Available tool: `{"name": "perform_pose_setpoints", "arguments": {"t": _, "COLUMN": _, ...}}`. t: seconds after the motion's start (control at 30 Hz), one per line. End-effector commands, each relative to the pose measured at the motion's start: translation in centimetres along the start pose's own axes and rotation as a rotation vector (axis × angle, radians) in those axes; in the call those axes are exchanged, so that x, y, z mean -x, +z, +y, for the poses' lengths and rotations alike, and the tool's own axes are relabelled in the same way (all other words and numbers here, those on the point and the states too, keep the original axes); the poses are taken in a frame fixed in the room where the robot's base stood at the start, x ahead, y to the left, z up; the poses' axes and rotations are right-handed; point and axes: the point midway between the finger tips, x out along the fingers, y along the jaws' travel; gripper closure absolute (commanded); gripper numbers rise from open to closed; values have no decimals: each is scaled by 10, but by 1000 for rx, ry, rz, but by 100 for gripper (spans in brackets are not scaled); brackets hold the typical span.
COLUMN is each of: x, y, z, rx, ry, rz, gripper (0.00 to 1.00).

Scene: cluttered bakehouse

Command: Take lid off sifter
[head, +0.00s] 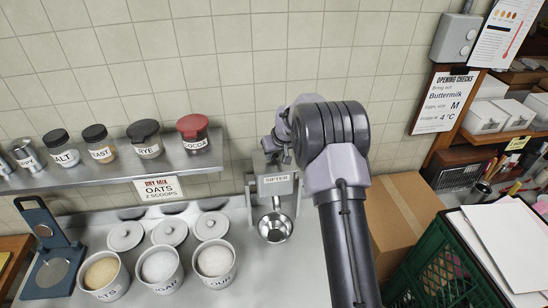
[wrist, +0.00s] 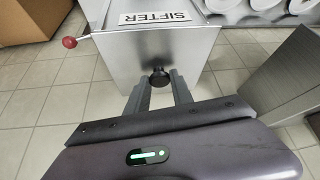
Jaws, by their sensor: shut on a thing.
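The sifter (head: 276,181) is a metal box with a name label, standing on the steel counter against the tiled wall, with a metal funnel (head: 275,227) below it. In the wrist view its label (wrist: 155,19) appears upside down. The lid (wrist: 156,52) shows there as a plain grey metal panel with a black knob (wrist: 159,76). My gripper (wrist: 158,88) has its two fingers closed around the knob. In the head view my gripper (head: 274,152) is at the sifter's top, partly hidden by my wrist. I cannot tell whether the lid is seated or raised.
A shelf (head: 100,172) holds jars above. A cardboard box (head: 395,215) and green crate (head: 448,275) are right. A red-ended handle (wrist: 69,42) sticks out beside the sifter.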

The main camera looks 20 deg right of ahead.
Motion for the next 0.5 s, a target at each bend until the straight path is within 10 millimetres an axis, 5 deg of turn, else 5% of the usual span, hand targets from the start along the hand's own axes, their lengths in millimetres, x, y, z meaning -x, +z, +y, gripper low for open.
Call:
{"name": "perform_pose_setpoints", "arguments": {"t": 0.23, "x": 27, "y": -17, "z": 0, "rx": 0, "ry": 1, "rz": 5, "gripper": 100}}
{"name": "perform_pose_setpoints", "arguments": {"t": 0.5, "x": 57, "y": 28, "z": -30, "rx": 1, "ry": 0, "rz": 3, "gripper": 100}}
